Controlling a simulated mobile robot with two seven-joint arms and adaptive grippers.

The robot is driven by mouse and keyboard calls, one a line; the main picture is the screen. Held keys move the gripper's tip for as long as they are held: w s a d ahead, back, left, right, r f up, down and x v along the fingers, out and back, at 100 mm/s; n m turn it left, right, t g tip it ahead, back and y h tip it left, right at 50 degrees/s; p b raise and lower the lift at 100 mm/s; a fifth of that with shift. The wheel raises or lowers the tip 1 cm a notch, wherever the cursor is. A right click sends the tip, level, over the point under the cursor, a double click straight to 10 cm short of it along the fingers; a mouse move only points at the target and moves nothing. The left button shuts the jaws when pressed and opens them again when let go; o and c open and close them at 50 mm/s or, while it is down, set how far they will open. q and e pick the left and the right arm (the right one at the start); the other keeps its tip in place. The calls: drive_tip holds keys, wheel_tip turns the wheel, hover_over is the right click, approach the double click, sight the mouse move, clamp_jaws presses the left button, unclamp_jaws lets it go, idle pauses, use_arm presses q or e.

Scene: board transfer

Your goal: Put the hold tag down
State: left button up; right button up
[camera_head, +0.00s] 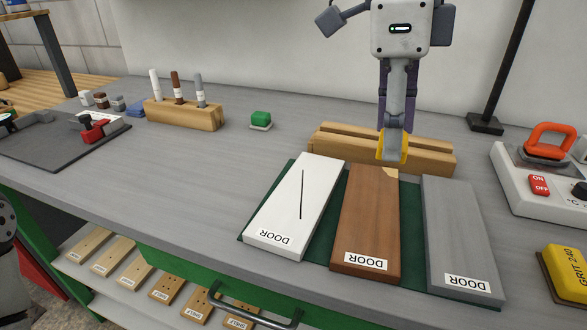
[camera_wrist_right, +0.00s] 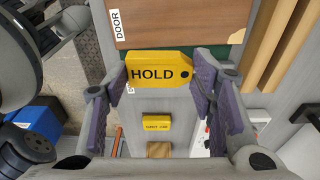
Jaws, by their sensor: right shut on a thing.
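The yellow hold tag (camera_wrist_right: 152,71) is between the two fingers of my right gripper (camera_wrist_right: 160,82), its word HOLD facing the wrist camera. In the head view my right gripper (camera_head: 393,150) is shut on the tag, and yellow edges (camera_head: 380,147) show around the fingertips. It points down just beyond the far end of the brown board (camera_head: 366,225), in front of the wooden rack. Whether the tag touches anything below is unclear. The white board (camera_head: 285,210) bears a dark line, and the brown board has a pale far corner. My left gripper is not in view.
The boards and a grey board (camera_head: 460,225) lie on a green mat (camera_head: 335,192). The slotted wooden rack (camera_head: 435,157) stands behind. A switch box (camera_head: 510,180) and yellow grit block (camera_head: 563,275) are at right.

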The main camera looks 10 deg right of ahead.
drive_tip(key=w+a+f+b, duration=0.1)
drive_tip(key=w+a+f, duration=0.4)
drive_tip(key=w, duration=0.1)
hover_over(303, 192)
wheel_tip(303, 192, down, 4)
drive_tip(key=shift+s+f+b, duration=0.1)
drive_tip(key=shift+s+b, duration=0.05)
drive_tip(key=shift+b, duration=0.3)
drive_tip(key=f, duration=0.3)
drive_tip(key=shift+w+a+f, duration=0.15)
drive_tip(key=shift+w+f, duration=0.1)
drive_tip(key=shift+w, duration=0.05)
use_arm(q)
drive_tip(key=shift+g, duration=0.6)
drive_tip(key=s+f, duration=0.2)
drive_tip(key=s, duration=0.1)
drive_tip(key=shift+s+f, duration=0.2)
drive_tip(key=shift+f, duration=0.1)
use_arm(e)
drive_tip(key=o, duration=0.9)
drive_tip(key=shift+f, duration=0.1)
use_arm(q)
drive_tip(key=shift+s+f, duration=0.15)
use_arm(e)
drive_tip(key=r, duration=0.4)
drive_tip(key=a+r, duration=0.1)
drive_tip(key=r, duration=0.7)
drive_tip(key=shift+w+a+r, duration=0.1)
drive_tip(key=shift+w+a, duration=0.05)
drive_tip(key=shift+w, duration=0.2)
